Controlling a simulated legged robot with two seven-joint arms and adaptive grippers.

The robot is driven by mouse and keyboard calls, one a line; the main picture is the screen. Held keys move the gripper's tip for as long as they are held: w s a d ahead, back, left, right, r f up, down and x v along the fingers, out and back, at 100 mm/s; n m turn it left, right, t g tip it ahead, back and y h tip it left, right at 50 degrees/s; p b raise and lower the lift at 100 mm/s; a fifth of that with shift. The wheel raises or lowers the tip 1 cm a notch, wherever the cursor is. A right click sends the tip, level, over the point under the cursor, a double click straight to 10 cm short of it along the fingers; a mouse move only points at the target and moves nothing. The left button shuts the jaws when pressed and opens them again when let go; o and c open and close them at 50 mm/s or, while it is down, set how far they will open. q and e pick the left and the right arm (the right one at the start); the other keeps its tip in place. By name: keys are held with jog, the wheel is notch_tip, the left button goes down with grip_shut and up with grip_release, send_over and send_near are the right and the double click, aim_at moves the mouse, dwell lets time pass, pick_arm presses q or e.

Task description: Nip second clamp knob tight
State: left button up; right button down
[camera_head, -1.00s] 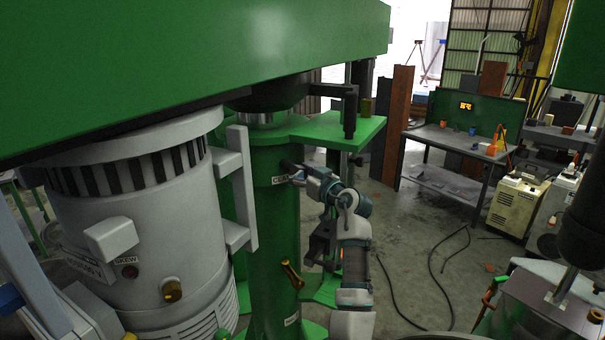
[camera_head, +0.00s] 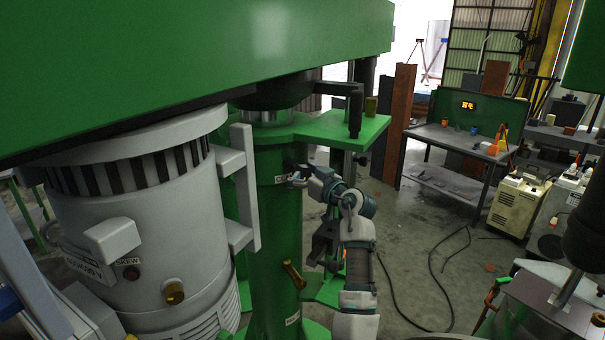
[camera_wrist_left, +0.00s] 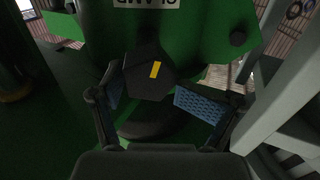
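In the left wrist view a black, faceted clamp knob (camera_wrist_left: 148,78) with a yellow mark faces me on the green column. My left gripper (camera_wrist_left: 152,98) has one blue-padded finger on each side of the knob. The fingers are apart, and I cannot tell whether the pads touch the knob. In the head view my left gripper (camera_head: 300,180) is at the upper part of the green column (camera_head: 272,220), beside a white label. The knob is mostly hidden there. My right gripper is in neither view.
A large grey motor (camera_head: 150,230) stands left of the column. A green beam (camera_head: 200,60) runs overhead, and a green bracket plate (camera_head: 345,128) juts out above my arm. A brass-coloured handle (camera_head: 293,275) sits lower on the column. A workbench (camera_head: 455,140) stands farther back.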

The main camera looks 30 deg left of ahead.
pick_arm(q)
jog(key=shift+w+d+f, duration=0.1)
jog(key=shift+w+f, duration=0.1)
jog(key=shift+w, duration=0.1)
jog(key=shift+w+d+f, duration=0.1)
jog(key=shift+w+d, duration=0.05)
jog(key=shift+w, duration=0.15)
jog(key=shift+s, duration=0.1)
jog(key=shift+b+v, duration=0.45)
jog(key=shift+v, duration=0.9)
jog(key=shift+b+v, duration=0.8)
jog(key=shift+v, duration=0.6)
jog(key=b, duration=0.2)
send_near(306, 176)
jog(key=shift+v, duration=4.5)
jog(key=shift+s, duration=0.1)
